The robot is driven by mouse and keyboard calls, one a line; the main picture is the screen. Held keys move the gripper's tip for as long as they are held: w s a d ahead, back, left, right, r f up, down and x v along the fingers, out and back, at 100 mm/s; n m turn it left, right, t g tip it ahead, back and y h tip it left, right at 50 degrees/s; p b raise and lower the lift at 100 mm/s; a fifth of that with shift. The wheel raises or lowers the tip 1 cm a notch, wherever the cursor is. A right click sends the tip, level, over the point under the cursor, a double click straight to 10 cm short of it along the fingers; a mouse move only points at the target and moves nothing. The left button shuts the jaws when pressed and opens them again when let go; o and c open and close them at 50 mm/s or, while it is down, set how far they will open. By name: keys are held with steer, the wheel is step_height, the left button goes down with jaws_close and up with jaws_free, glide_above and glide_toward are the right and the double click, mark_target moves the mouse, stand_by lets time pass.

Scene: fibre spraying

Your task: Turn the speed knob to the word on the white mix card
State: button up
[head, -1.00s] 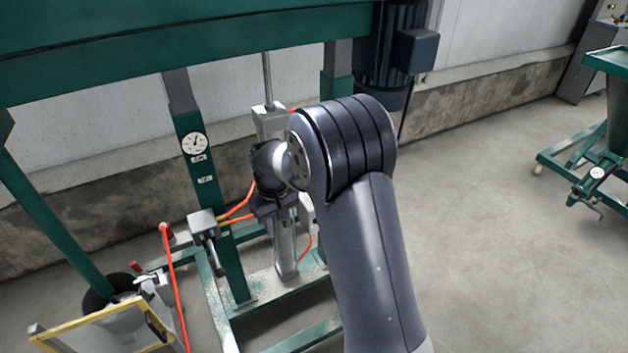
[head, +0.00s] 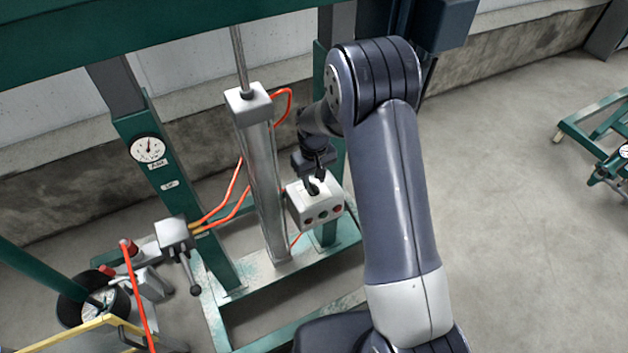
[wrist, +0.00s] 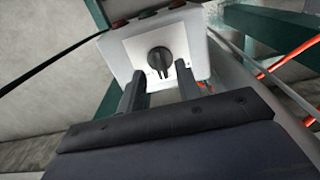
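The speed knob (wrist: 159,60) is a black knob on a pale plate on the control box. In the wrist view it lies between and just beyond my gripper's (wrist: 160,82) two fingers, which are apart. Its pointer line and any words around it are too small to read. In the head view the white control box (head: 318,212) has several buttons on its front, and my gripper (head: 316,180) is above its top face, partly hiding the knob. I cannot pick out the white mix card in either view.
A steel cylinder (head: 262,185) with orange hoses stands left of the control box. A grey valve box with a lever (head: 174,234) and a green post with a gauge (head: 147,149) are further left. Open floor (head: 510,200) lies to the right.

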steer(key=shift+f, duration=1.1)
steer(key=shift+c, duration=0.5)
jaws_close()
